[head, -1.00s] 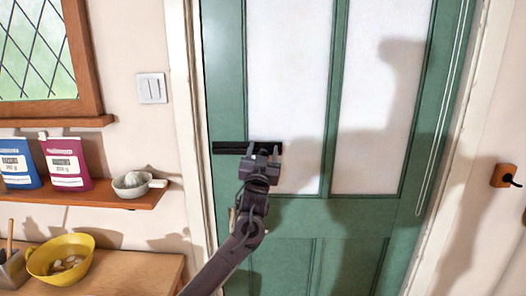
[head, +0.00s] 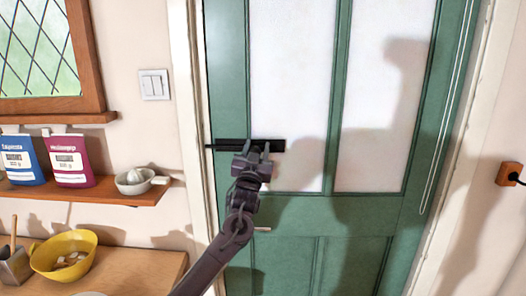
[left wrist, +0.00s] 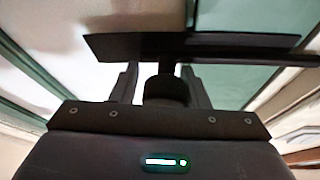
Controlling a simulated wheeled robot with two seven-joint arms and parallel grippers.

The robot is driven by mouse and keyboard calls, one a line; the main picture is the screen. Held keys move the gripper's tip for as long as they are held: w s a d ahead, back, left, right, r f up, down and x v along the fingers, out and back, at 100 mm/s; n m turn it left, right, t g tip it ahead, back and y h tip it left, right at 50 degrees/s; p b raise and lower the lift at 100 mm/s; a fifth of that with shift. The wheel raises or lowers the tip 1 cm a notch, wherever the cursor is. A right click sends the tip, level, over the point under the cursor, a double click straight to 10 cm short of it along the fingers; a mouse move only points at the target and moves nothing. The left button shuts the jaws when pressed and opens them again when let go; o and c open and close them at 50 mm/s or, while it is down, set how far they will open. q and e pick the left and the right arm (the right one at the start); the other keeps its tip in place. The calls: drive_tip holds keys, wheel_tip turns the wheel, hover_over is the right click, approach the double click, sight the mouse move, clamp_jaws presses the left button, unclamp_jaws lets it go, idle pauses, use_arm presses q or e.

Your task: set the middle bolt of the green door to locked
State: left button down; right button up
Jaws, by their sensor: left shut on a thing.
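The green door (head: 228,90) has two pale panes and stands shut in its white frame. Its middle bolt (head: 272,145), a black horizontal bar, sits near the door's left edge. A thin dark rod (head: 209,147) sticks out from the bar's left end and reaches the frame side. My left gripper (head: 256,154) is at the bolt from below, shut on the bolt's knob. In the left wrist view the dark round knob (left wrist: 166,88) sits between the two fingers, under the black bolt plate (left wrist: 120,46). My right gripper is out of view.
A small door handle (head: 262,229) shows below the bolt, partly behind my left arm. At left are a wooden shelf (head: 90,200) with bags and a white bowl, and a table with a yellow bowl (head: 64,255). An orange wall box (head: 509,174) is at right.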

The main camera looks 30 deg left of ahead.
use_arm(q)
drive_tip(key=shift+s+a, duration=0.1)
drive_tip(key=shift+a, duration=0.2)
drive_tip(key=c, duration=1.1)
unclamp_jaws()
drive_tip(key=shift+c, duration=0.2)
drive_tip(key=shift+o, duration=0.7)
drive_tip(key=shift+s+a, duration=0.15)
drive_tip(key=shift+a, duration=0.05)
drive_tip(key=shift+d, duration=0.1)
drive_tip(key=shift+s+d+f, duration=0.1)
drive_tip(key=shift+s+f, duration=0.15)
drive_tip(key=shift+f, duration=0.05)
drive_tip(key=b+v, duration=0.3)
drive_tip(key=v, duration=0.4)
drive_tip(key=shift+r+b, duration=0.2)
drive_tip(key=shift+b, duration=0.15)
drive_tip(key=shift+d, duration=0.15)
